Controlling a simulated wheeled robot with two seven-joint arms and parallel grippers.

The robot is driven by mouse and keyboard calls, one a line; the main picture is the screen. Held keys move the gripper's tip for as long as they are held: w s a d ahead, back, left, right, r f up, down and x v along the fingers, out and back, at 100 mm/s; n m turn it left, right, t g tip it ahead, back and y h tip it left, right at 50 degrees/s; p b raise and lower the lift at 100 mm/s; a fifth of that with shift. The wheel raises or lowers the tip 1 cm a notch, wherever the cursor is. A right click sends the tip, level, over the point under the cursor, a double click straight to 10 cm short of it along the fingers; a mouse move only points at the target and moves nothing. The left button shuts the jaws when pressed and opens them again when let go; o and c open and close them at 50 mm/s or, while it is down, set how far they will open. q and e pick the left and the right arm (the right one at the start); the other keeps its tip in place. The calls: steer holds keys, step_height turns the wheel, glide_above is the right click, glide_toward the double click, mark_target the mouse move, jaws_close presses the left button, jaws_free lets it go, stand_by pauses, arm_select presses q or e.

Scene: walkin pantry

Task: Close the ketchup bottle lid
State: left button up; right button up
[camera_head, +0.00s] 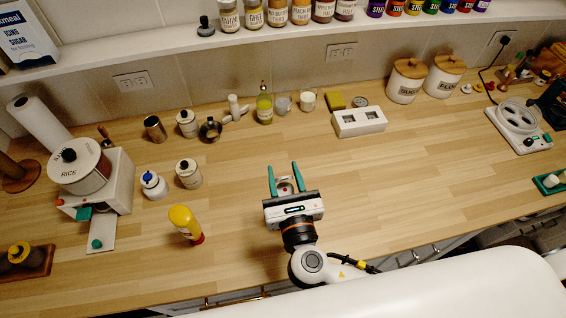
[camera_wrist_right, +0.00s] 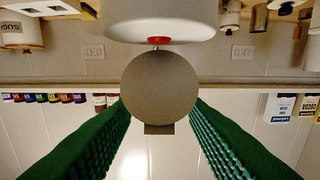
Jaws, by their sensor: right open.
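My right gripper (camera_head: 283,180) is open, its two green fingers pointing toward the wall. Between the fingers in the head view is a small pale bottle top with a red spot (camera_head: 286,188), which seems to be the ketchup bottle; the gripper body hides most of it. The right wrist view, which is upside down, shows a large white rounded part (camera_wrist_right: 160,20) with a red ring, and a round grey lid (camera_wrist_right: 158,86) apparently swung open beside it. The lid lies between the green fingers (camera_wrist_right: 158,130) with gaps on both sides. My left gripper is not in view.
A yellow bottle with a red end (camera_head: 185,222) stands left of my right gripper. A white-and-blue bottle (camera_head: 153,185) and a rice dispenser (camera_head: 80,170) are further left. A white box with two openings (camera_head: 358,122) is behind right. The counter (camera_head: 400,190) right of the gripper is clear.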

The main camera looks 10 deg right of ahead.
steer(key=shift+w, duration=0.65)
steer(key=shift+c, duration=0.7)
jaws_close()
steer(key=shift+s+f+b, duration=0.15)
steer(key=shift+f+b, duration=0.1)
steer(key=shift+b, duration=0.1)
steer(key=t+b, duration=0.2)
steer(key=b, duration=0.3)
steer(key=s+t+b, duration=0.1)
steer(key=t+b, duration=0.1)
steer(key=b, duration=0.4)
steer(key=s+f+t+b, duration=0.1)
steer(key=t+b, duration=0.1)
steer(key=b, duration=0.4)
steer(key=shift+f, duration=0.1)
steer(key=shift+t+b, duration=0.4)
steer(key=shift+b, duration=0.4)
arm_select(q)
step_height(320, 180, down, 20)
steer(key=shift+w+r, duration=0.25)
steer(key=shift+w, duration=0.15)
arm_select(e)
steer(key=shift+s+r, duration=0.1)
steer(key=shift+r, duration=0.2)
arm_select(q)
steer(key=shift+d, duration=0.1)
arm_select(e)
steer(key=shift+o, duration=0.7)
jaws_free()
steer(key=shift+r, duration=0.1)
